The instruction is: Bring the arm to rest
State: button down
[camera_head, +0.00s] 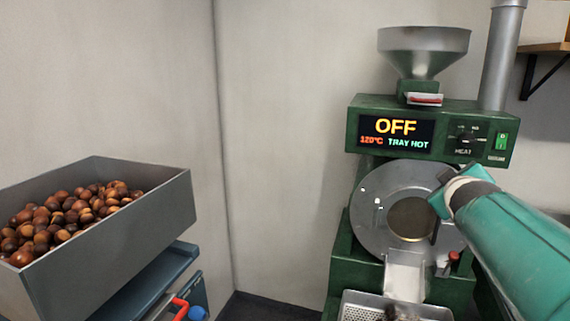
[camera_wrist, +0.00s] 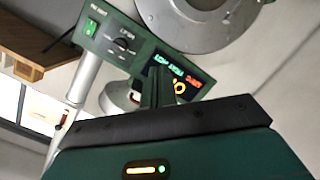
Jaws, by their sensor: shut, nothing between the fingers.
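My arm reaches in from the lower right of the head view, in front of the green roaster (camera_head: 365,108). Its far end overlaps the right part of the round metal drum front (camera_head: 372,225); I cannot tell whether it touches. In the wrist view my gripper (camera_wrist: 158,88) shows as narrow dark green fingers close together, shut and empty. Behind the fingers the roaster's panel (camera_wrist: 115,42) appears tilted and upside down. In the head view the display (camera_head: 396,131) reads OFF, 120°C, TRAY HOT.
A grey bin (camera_head: 120,235) full of chestnuts (camera_head: 65,218) stands at the left, by a blue-grey stand (camera_head: 165,275) with a red handle. A perforated tray (camera_head: 360,305) sits under the roaster's chute (camera_head: 405,275). A metal pipe (camera_head: 500,60) and shelf (camera_head: 548,47) are at right.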

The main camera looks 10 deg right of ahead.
jog(key=s+a+f+m+g+y, duration=0.1)
jog(key=s+a+f, duration=0.4)
jog(key=a, duration=0.5)
jog(key=s+a+f+m+g+y, duration=0.1)
jog(key=s+a+f+g+y, duration=0.2)
jog(key=s+a+f, duration=0.3)
jog(key=s+a+f+g+y, duration=0.3)
jog(key=s+a+f, duration=0.3)
jog(key=a, duration=0.9)
notch_tip(320, 180, down, 3)
jog(key=shift+a+r+m+y, duration=0.2)
jog(key=shift+m+y, duration=0.2)
jog(key=shift+y, duration=0.4)
